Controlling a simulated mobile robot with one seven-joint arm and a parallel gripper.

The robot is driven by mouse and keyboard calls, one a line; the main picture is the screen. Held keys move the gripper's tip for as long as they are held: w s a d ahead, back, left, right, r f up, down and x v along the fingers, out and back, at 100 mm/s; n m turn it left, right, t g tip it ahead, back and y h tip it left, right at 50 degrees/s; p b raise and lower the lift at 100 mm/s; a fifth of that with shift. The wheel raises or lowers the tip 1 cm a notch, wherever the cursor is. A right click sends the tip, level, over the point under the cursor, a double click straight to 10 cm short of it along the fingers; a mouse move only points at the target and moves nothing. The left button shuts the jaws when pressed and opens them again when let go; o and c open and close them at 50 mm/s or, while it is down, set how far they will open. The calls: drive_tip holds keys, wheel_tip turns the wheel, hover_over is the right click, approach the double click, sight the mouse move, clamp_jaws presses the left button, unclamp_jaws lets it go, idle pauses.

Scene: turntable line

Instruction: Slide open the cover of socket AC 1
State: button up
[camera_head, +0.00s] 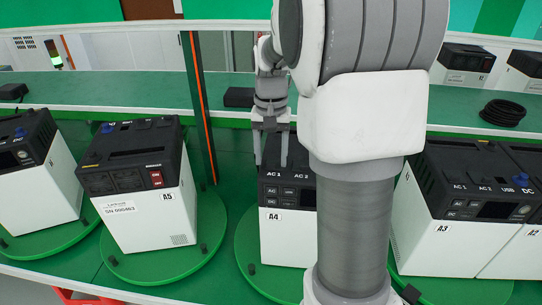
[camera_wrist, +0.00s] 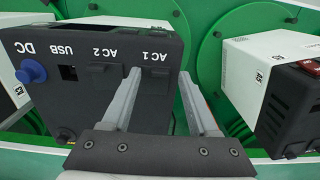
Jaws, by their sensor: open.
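The power unit labelled A4 (camera_head: 287,232), white with a black top, stands on a green turntable, partly hidden behind my arm. In the wrist view its black top (camera_wrist: 55,42) shows upside down. The dark AC 1 cover (camera_wrist: 157,71) lies by its label, between the lines of my fingers; it looks closed. The AC 2 cover (camera_wrist: 102,68) is beside it, left in the wrist view. My gripper (camera_head: 271,163) is open and empty, pointing down at the AC 1 end of the unit. In the wrist view my gripper (camera_wrist: 160,74) has its fingers on either side of the cover; contact cannot be told.
A blue plug sits in the DC socket (camera_wrist: 30,71); the USB socket (camera_wrist: 68,72) looks open. Unit A5 (camera_head: 140,190) stands to the left and unit A3 (camera_head: 440,210) to the right. An upright post (camera_head: 199,95) with an orange strip rises left of my gripper.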

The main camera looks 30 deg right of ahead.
drive_tip(key=shift+f, duration=0.3)
clamp_jaws()
idle(1.3)
